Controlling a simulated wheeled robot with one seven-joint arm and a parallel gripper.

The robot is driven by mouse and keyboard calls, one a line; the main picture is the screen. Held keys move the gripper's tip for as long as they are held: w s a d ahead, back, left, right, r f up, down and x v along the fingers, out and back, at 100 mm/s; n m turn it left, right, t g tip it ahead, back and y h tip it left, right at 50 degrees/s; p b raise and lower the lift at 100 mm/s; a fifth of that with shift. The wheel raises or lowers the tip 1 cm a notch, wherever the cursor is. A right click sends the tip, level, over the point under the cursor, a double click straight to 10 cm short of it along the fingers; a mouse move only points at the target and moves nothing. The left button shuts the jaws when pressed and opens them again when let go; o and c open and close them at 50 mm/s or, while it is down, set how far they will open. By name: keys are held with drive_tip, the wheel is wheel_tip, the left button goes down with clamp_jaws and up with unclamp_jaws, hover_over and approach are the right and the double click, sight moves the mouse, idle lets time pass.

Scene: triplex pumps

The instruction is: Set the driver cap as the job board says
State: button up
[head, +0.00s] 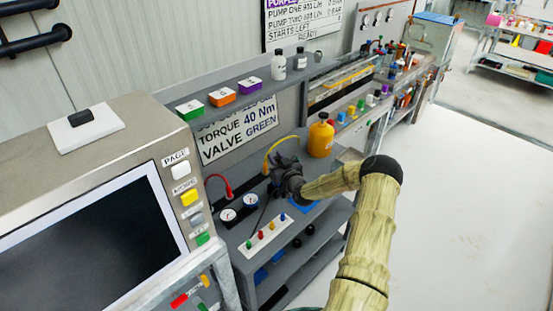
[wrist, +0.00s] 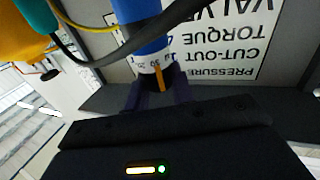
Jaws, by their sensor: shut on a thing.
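In the wrist view my gripper (wrist: 155,95) is shut around a cylinder that looks like the driver. Its blue cap (wrist: 143,28) has a white band (wrist: 152,60) with small numbers, which are hard to read. An orange mark (wrist: 160,78) stands just below the band. In the head view my gripper (head: 280,168) is over the bench, and the driver is hidden or too small to tell. The job board (head: 238,128) behind it reads TORQUE 40 Nm and VALVE GREEN. Its upper line is partly covered by the shelf. It shows upside down in the wrist view (wrist: 222,38).
An orange-yellow bottle (head: 321,138) stands right of my gripper. Two gauges (head: 240,208) and a white strip with coloured knobs (head: 265,238) are on the bench. Red (head: 219,185) and yellow hoses (head: 272,148) rise nearby. A screen console (head: 110,210) is at left. Open floor lies right.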

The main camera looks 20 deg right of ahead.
idle(0.9)
drive_tip(key=o, duration=0.9)
drive_tip(key=shift+o, duration=0.2)
drive_tip(key=shift+s, duration=0.1)
drive_tip(key=s+b, duration=0.4)
drive_tip(key=s, duration=1.3)
drive_tip(key=shift+b, duration=0.3)
drive_tip(key=shift+s+d, duration=0.1)
drive_tip(key=shift+d, duration=0.05)
